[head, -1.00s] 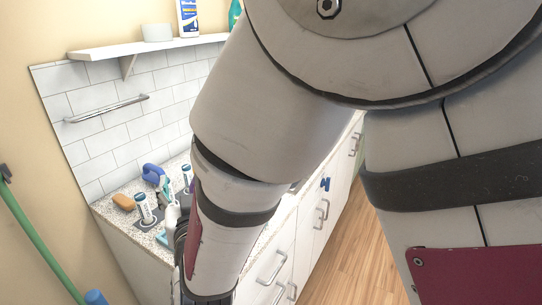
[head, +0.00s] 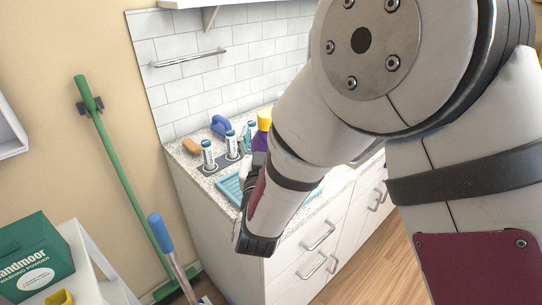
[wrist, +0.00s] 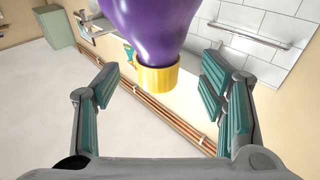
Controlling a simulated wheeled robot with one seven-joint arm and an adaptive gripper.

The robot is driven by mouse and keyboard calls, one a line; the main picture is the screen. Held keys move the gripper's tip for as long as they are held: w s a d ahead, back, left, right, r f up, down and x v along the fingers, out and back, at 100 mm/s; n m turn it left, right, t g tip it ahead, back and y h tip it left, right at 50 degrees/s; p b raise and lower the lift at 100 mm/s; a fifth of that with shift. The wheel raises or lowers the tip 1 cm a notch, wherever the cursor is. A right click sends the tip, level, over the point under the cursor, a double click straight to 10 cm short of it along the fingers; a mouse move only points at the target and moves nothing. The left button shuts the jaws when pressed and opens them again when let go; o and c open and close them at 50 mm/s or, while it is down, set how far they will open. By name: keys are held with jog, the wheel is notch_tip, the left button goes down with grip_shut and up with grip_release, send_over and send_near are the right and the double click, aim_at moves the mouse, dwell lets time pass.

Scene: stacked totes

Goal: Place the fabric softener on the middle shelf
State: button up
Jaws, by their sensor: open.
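The fabric softener appears to be the purple bottle with a yellow cap (head: 264,120), at the counter and partly hidden behind my forearm in the head view. In the wrist view the purple bottle (wrist: 152,25) enters from the top, its yellow cap pointing down the picture. My gripper (wrist: 160,88) is open, with its teal-padded fingers apart on either side of the cap; no contact shows.
The speckled counter (head: 205,180) holds a teal rack (head: 230,188), white bottles (head: 208,153), a blue bottle (head: 221,125) and a sponge (head: 190,146). A green washing powder box (head: 35,258) stands on a white stand (head: 90,280).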

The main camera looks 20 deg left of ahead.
jog(key=shift+p+x, duration=0.35)
jog(key=shift+x, duration=2.3)
jog(key=shift+d+r, duration=0.15)
grip_shut()
jog(key=shift+r, duration=0.1)
